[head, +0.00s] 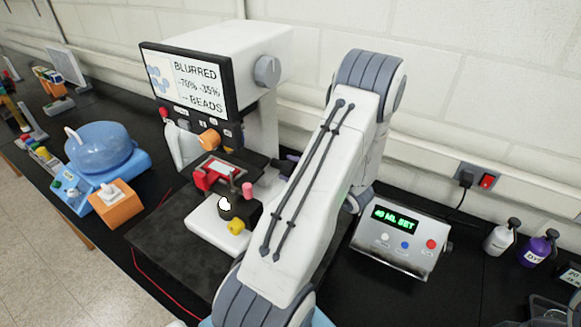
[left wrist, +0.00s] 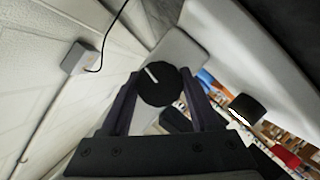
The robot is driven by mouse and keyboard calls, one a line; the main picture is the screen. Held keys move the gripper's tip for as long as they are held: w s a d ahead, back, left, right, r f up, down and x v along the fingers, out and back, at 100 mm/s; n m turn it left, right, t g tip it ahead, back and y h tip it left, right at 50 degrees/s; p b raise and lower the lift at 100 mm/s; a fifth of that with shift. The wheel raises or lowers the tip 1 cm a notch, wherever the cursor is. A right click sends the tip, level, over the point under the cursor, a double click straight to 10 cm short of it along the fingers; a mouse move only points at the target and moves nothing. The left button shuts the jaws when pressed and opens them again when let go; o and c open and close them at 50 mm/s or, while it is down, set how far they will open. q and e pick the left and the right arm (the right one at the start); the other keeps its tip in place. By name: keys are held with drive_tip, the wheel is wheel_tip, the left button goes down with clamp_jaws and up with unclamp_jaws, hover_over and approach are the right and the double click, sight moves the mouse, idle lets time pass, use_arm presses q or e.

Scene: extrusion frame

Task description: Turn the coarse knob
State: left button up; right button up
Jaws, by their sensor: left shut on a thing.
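The white microscope (head: 205,45) stands on a dark mat; its screen reads "BLURRED -70% -35% -- BEADS". My left gripper (head: 284,164) is at the microscope's right side, mostly hidden behind my arm in the head view. In the left wrist view, my left gripper (left wrist: 160,77) is shut on a round black knob (left wrist: 160,92) with a white line mark, one finger on each side. I take this for the coarse knob; it is hidden in the head view. My right gripper is not in view.
A red slide holder (head: 207,178) sits on the stage, above a yellow knob (head: 238,227). A blue-lidded machine (head: 100,145) and an orange switch box (head: 116,205) stand left. A "45 ML SET" box (head: 395,243) and bottles (head: 503,236) stand right. The wall is close behind.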

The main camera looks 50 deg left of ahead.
use_arm(q)
drive_tip(key=m+g+h+p, duration=0.1)
drive_tip(key=m+p, duration=0.1)
drive_tip(key=shift+r+m+g+p, duration=0.15)
drive_tip(key=shift+m+g+p, duration=0.45)
drive_tip(key=shift+m+p, duration=0.3)
drive_tip(key=o, duration=1.3)
drive_tip(key=shift+o, duration=0.2)
drive_tip(key=shift+w+d, duration=0.2)
drive_tip(key=shift+d, duration=0.3)
drive_tip(key=b+v, duration=0.3)
drive_tip(key=v, duration=0.6)
drive_tip(key=shift+d+r, duration=0.2)
drive_tip(key=shift+r, duration=0.05)
